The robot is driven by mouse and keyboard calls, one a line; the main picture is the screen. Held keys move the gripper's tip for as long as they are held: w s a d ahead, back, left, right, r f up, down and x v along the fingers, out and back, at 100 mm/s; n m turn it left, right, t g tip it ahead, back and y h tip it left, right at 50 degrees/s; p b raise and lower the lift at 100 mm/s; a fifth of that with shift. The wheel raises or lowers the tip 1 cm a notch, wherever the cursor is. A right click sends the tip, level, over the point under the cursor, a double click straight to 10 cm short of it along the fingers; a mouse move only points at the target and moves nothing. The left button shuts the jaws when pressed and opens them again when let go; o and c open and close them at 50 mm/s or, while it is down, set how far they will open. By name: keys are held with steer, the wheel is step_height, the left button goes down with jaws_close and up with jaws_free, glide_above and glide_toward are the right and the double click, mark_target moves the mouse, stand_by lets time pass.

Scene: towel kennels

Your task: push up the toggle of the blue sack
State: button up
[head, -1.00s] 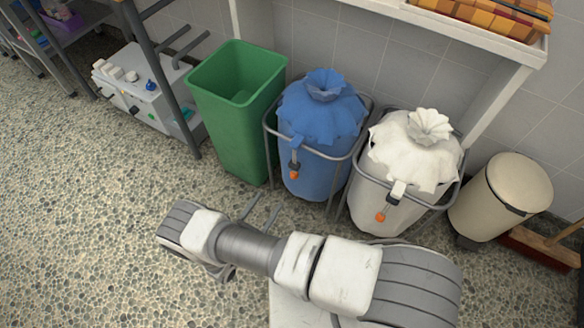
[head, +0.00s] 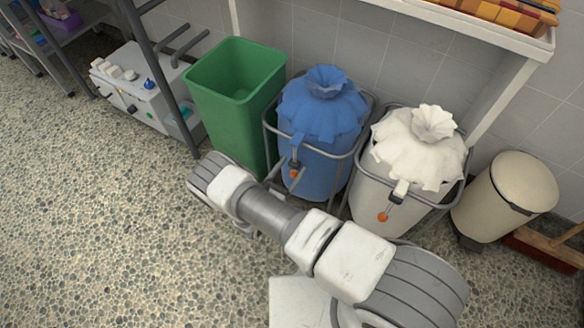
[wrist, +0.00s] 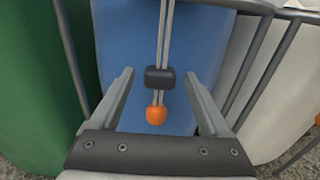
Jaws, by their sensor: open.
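The blue sack (head: 322,122) hangs in a metal-framed stand, its top gathered into a ruffle. Its dark toggle (wrist: 159,77) sits on two pale cords (wrist: 165,35), just above an orange end bead (wrist: 156,115). In the head view the orange bead (head: 294,174) shows small on the sack's front. My gripper (wrist: 159,73) is open, with one finger on each side of the toggle in the wrist view. Clear gaps show between the fingers and the toggle. Whether the fingertips reach its depth is hard to tell. In the head view my arm hides most of the gripper.
A green bin (head: 236,100) stands close on the left. A white sack (head: 418,155) with its own toggle and orange bead (head: 383,217) stands on the right. Stand rails (wrist: 248,70) flank the blue sack. A beige pedal bin (head: 508,195) is farther right.

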steer(key=shift+w+d, duration=0.25)
steer(key=shift+w, duration=0.1)
steer(key=shift+c, duration=0.2)
jaws_close()
stand_by(1.1)
